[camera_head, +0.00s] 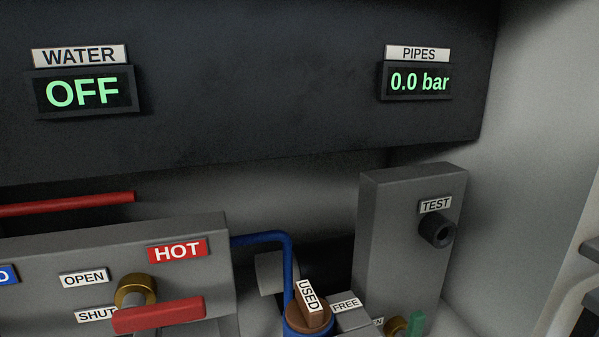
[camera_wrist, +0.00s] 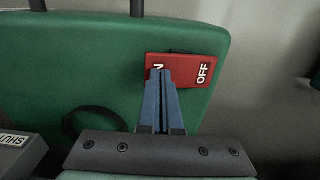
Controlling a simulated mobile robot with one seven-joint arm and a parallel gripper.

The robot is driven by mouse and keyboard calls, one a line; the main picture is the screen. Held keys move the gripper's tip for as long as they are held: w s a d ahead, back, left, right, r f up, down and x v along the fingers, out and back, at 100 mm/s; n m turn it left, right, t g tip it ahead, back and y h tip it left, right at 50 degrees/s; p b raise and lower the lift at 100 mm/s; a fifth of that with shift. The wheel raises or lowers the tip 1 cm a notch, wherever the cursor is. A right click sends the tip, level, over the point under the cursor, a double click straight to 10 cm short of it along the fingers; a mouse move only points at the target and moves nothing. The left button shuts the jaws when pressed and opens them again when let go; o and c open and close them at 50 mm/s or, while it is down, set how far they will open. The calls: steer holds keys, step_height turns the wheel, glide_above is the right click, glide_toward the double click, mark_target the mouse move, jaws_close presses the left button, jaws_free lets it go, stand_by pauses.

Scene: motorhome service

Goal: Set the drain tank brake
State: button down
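In the wrist view a green panel or tank side (camera_wrist: 60,60) fills the left and middle. On it is a red plate or rocker (camera_wrist: 187,68) with "OFF" at its right end and a partly hidden word ending in "N" at its left. My gripper (camera_wrist: 162,72) has its two blue fingers together, with nothing seen between them. Its tips overlap the left part of the red piece; I cannot tell if they touch. In the head view a "FREE" label (camera_head: 346,304) sits on a grey block beside a brown "USED" cap (camera_head: 312,305). No part is labelled brake.
The head view shows a red-handled valve (camera_head: 158,314) under a "HOT" label (camera_head: 177,251), a blue pipe (camera_head: 288,262) and a grey "TEST" box (camera_head: 395,240). Displays read water "OFF" (camera_head: 83,92) and pipes "0.0 bar" (camera_head: 419,82). A grey "SHUT" block (camera_wrist: 18,150) is left of my gripper.

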steer(key=shift+f+b, duration=0.3)
steer(key=shift+f, duration=0.15)
step_height(320, 180, up, 7)
steer(key=p, duration=0.7)
steer(key=shift+r+p, duration=0.1)
steer(key=shift+p, duration=0.25)
